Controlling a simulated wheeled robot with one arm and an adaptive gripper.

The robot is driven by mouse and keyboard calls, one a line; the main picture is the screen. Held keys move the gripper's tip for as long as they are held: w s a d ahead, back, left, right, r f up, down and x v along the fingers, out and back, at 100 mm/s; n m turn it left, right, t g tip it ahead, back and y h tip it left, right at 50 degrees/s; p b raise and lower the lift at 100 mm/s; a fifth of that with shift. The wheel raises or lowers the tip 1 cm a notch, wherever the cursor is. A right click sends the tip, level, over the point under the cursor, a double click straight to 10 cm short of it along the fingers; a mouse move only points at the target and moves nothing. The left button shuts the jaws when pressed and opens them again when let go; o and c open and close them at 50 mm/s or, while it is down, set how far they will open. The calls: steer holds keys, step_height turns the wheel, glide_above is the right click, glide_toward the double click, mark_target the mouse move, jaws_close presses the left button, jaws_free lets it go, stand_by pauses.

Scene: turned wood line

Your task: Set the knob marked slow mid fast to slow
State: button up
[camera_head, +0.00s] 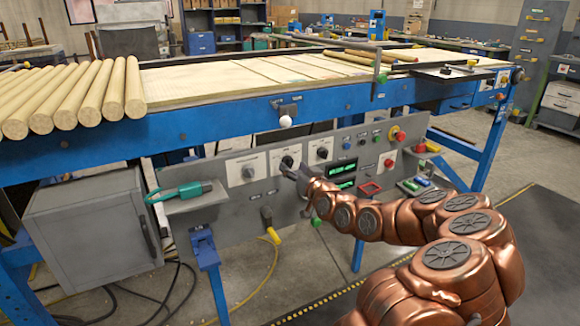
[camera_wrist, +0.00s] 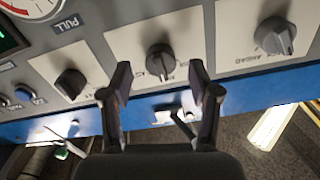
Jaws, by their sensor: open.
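A grey control panel (camera_head: 225,200) under the conveyor bears a row of three knobs on white plates. The middle dark knob (camera_head: 287,161) also shows in the wrist view (camera_wrist: 160,61), ahead of and between my fingertips. A dark knob (camera_wrist: 70,83) is left of it there, and a larger grey knob (camera_wrist: 275,37) is right of it. The lettering on the plates is too small or blurred to tell which reads slow mid fast. My gripper (camera_wrist: 161,82) is open and empty, its two fingers apart. In the head view my gripper (camera_head: 298,174) is close to the middle knob and partly covers the panel.
Green displays (camera_head: 342,168), buttons and a red-and-yellow emergency stop (camera_head: 397,133) are to the right on the panel. A shelf with a green tool (camera_head: 180,192) juts out at left. A white ball (camera_head: 285,121) is above the knobs. Round wood bars (camera_head: 85,95) lie on the conveyor.

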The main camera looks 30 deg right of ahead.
steer(key=shift+w+d, duration=0.1)
steer(key=shift+w, duration=1.15)
steer(key=shift+c, duration=0.2)
steer(key=c, duration=1)
steer(key=shift+c, duration=0.5)
